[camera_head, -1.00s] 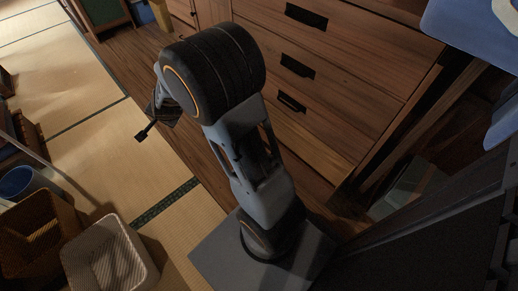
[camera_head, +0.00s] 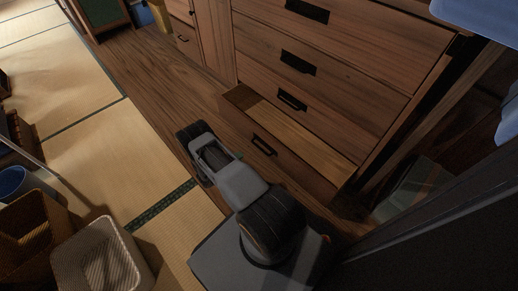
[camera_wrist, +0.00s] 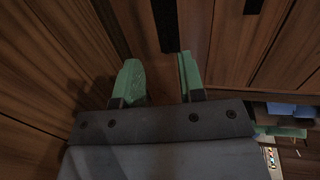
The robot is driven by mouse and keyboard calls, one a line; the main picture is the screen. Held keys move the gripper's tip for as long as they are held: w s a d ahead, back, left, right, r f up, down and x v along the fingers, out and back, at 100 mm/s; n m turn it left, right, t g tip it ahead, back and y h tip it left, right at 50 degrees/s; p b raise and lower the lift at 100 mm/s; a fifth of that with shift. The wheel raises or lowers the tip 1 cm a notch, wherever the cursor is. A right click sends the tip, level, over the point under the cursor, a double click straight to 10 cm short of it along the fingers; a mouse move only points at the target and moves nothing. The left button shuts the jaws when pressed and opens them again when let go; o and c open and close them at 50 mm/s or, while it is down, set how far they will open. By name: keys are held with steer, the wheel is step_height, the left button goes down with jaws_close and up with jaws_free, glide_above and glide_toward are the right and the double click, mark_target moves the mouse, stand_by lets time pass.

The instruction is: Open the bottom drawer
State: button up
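The bottom drawer (camera_head: 314,172) of the wooden chest is pulled partly out in the head view. Its front, with a dark handle (camera_head: 264,145), stands out from the drawers above, and a pale wood strip (camera_head: 300,130) shows behind it. My arm is folded low in front of the chest, and my gripper is mostly hidden there. In the wrist view my gripper (camera_wrist: 160,80) has two green fingers spread apart with nothing held between them. A dark handle (camera_wrist: 165,25) lies just beyond the fingertips, against wood; I cannot tell which drawer it belongs to.
The upper drawers (camera_head: 330,85) are shut. A woven basket (camera_head: 35,235) and a white basket (camera_head: 100,262) stand on the tatami at the lower left. Wood floor (camera_head: 150,85) lies clear left of the chest. Blue objects (camera_head: 480,15) hang at the upper right.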

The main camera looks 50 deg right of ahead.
mark_target(259, 147)
steer(key=shift+s+b+x, duration=0.1)
steer(key=shift+b+x, duration=1)
steer(key=shift+x, duration=2.3)
steer(key=shift+s+b+x, duration=0.15)
steer(key=shift+b+x, duration=0.9)
steer(key=shift+x, duration=2.35)
steer(key=shift+c, duration=0.4)
jaws_close()
steer(key=shift+a+f, duration=0.1)
